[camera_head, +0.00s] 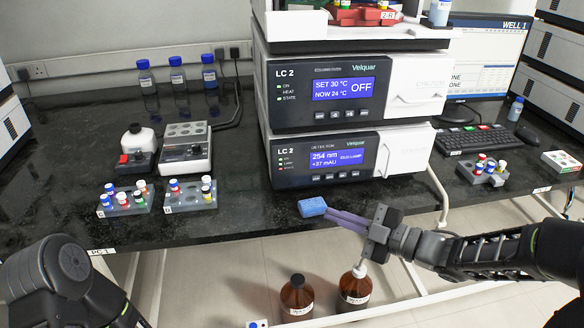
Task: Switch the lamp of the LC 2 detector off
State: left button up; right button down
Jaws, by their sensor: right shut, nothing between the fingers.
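The LC 2 detector (405,148) is the lower module of the middle stack. Its blue display (337,158) is lit and reads 254 nm and +37 mAU, with smaller text at its right that I cannot read surely. A row of small buttons (335,176) lies under the display, and small indicator lights, at least one green, are at its left. My right gripper (329,214) is shut and empty, with purple fingers pointing left, below and in front of the detector. Its tips are close to a blue block (312,207); I cannot tell if they touch. My left gripper is out of view.
The LC 2 column oven (405,82) sits on the detector and shows OFF. Vial racks (125,199) and a small instrument (185,150) stand at left, a keyboard (478,138) at right. Two brown bottles (297,298) stand below the counter edge. Counter before the detector is mostly clear.

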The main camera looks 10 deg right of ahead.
aim_at(316, 178)
jog(key=shift+w+a, duration=0.2)
dwell(0.3)
jog(key=shift+w+a, duration=0.15)
jog(key=shift+w, duration=2.05)
jog(key=shift+w+a, duration=0.1)
jog(key=shift+w, duration=2.1)
jog(key=shift+w, duration=0.4)
